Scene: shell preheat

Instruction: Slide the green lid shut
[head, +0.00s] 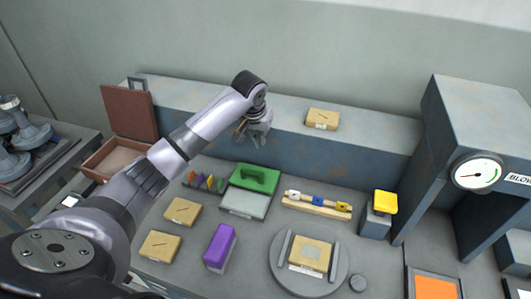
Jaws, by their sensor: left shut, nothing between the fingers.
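The green lid (254,178) has a raised handle and lies flat at the back of a grey box. The front part of the box shows as a pale grey surface (243,203), which the lid does not cover. I cannot tell whether that surface is the box's inside or another panel. My left gripper (241,132) is shut and empty. In the picture it is above the lid, in front of the back ledge, and apart from the lid. My right gripper is not in view.
A row of coloured pieces (205,181) stands left of the lid, a rail with sliders (317,204) to its right. A purple block (219,247), tan blocks (182,211) and a round turntable (336,281) are in front. A yellow-topped post (385,202) stands further right.

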